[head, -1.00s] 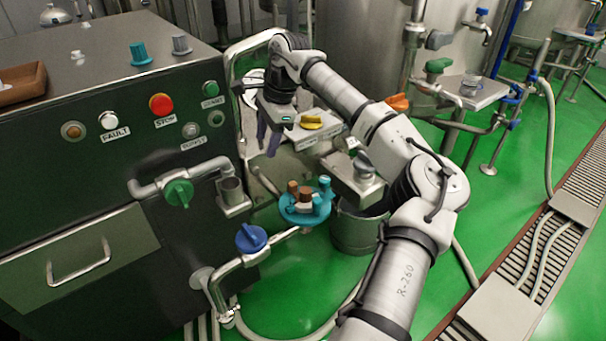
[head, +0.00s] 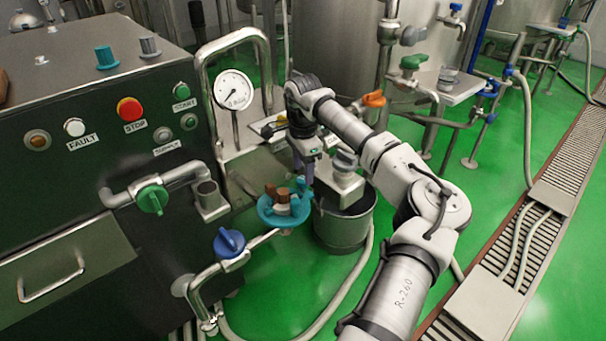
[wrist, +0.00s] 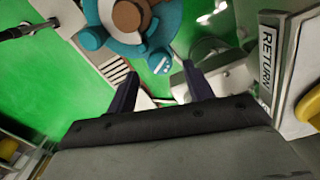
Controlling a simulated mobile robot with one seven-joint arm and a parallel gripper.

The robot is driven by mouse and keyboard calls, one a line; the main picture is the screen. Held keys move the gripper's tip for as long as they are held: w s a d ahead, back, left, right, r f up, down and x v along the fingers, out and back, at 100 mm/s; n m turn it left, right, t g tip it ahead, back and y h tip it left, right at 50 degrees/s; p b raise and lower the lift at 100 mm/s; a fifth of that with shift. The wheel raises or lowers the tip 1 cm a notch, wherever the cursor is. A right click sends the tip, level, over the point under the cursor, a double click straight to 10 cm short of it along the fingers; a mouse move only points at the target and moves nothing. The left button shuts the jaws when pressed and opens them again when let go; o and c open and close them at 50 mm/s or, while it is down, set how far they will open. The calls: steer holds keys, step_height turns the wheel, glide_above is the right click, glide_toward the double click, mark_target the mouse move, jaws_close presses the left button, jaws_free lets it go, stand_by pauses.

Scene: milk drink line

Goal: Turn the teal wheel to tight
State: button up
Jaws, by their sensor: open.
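The teal wheel (head: 268,216) is round, with teal lobes and brown and grey parts at its middle. It sits at the end of a pipe in front of the machine in the head view. Part of the wheel (wrist: 165,28) also shows at the top of the wrist view, with a brown round top at its centre. My gripper (head: 304,180) is open and empty, just above and right of the wheel in the head view. In the wrist view my two dark fingers (wrist: 160,88) are apart, and the wheel lies beyond their tips. I see no contact.
A blue valve handle (head: 229,243) and a green one (head: 152,200) sit on pipes left of the wheel. A metal bucket (head: 342,228) stands close on the right. A pressure gauge (head: 233,90) is behind. A RETURN label (wrist: 266,55) shows at right. Open green floor lies below.

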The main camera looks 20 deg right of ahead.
mark_target(302, 182)
steer(key=shift+f, duration=1.35)
steer(key=shift+c, duration=0.4)
steer(key=c, duration=0.9)
